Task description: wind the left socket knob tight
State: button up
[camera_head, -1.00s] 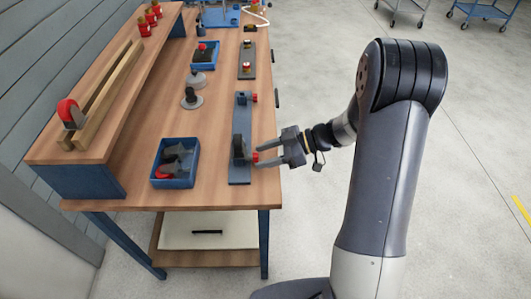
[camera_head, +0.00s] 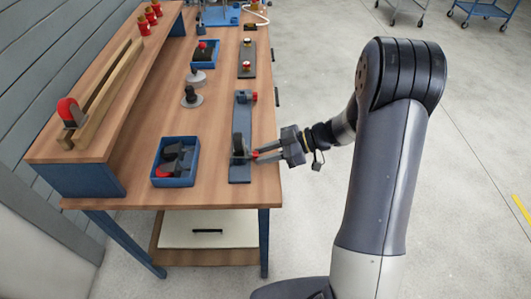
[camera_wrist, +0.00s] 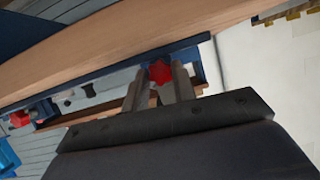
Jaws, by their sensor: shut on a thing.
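A dark grey base plate (camera_head: 241,118) lies along the right edge of the workbench, with a black upright block (camera_head: 238,146) at its near end. A red knob (camera_wrist: 160,71) is on the side of that block facing my arm. My gripper (camera_head: 260,154) reaches in from the right and is shut on the red knob, with one finger on each side of it in the wrist view. The fingers hide most of the knob in the head view. Another red knob (camera_head: 254,97) on a dark block sits at the far end of the plate.
A blue bin (camera_head: 194,180) with dark and red parts stands left of the plate. A wooden shelf (camera_head: 60,153) rises at the left. Open floor lies to the right.

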jog(key=shift+f+b, duration=0.1)
jog(key=shift+b, duration=0.2)
jog(key=shift+w+f+m+g+b, duration=0.1)
jog(key=shift+w+m+g+b, duration=0.05)
jog(key=shift+m+g+b, duration=0.75)
jog(key=shift+w+m+g+y+b, duration=0.15)
jog(key=shift+m+g+b, duration=0.25)
jog(key=shift+m, duration=0.45)
jog(key=shift+s+m+g+y+b, duration=0.15)
jog(key=shift+m+g+b, duration=0.2)
jog(key=shift+m, duration=0.5)
jog(key=shift+w+g, duration=0.1)
jog(key=shift+g, duration=0.15)
jog(key=o, duration=1)
